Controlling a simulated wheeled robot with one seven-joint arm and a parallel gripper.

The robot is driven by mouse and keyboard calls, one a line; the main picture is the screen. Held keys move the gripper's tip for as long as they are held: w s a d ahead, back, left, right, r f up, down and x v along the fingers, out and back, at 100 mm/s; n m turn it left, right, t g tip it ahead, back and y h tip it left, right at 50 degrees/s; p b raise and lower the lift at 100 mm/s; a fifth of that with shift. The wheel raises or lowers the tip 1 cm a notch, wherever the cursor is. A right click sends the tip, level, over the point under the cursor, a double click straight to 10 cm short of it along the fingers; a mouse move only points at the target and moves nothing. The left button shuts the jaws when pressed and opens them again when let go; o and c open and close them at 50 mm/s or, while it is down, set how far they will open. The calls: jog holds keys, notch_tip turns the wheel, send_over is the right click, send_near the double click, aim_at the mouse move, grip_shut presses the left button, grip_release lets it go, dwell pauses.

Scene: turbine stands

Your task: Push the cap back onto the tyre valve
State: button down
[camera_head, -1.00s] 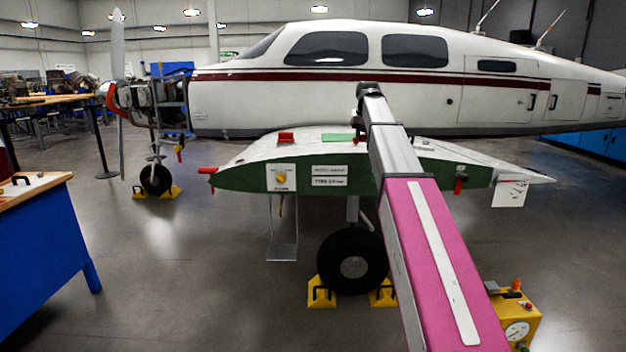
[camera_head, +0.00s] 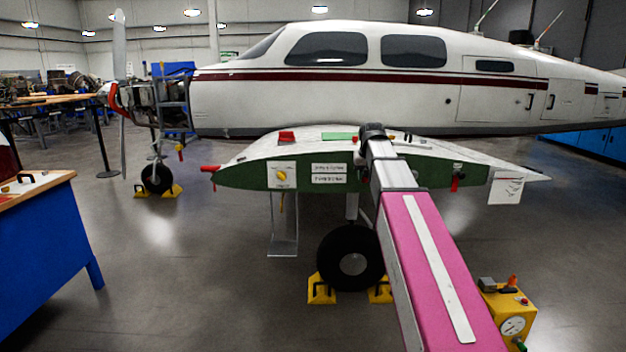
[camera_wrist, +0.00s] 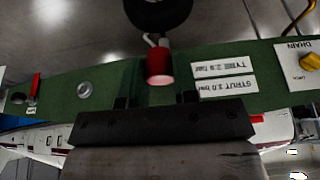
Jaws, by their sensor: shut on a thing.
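A red cylinder (camera_wrist: 159,65), which looks like the cap, shows in the wrist view with its pale pink end facing the camera. My gripper (camera_wrist: 156,97) is at the bottom of that view, with two dark finger stubs around the line of the cylinder. It appears shut on the red cap; the exact contact is unclear. The tyre (camera_head: 350,258) stands under the wing tip in the head view, and its dark edge (camera_wrist: 158,8) shows at the top of the wrist view. I cannot make out the valve. My arm hides my gripper in the head view.
The green wing end (camera_head: 240,178) carries labels and a yellow drain knob (camera_head: 282,176). Yellow chocks (camera_head: 321,290) hold the wheel. A yellow gauge box (camera_head: 508,325) stands at right, a blue bench (camera_head: 45,245) at left. Open floor lies between bench and wheel.

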jog(key=s+f, duration=1.2)
jog(key=s, duration=0.4)
jog(key=shift+f, duration=0.2)
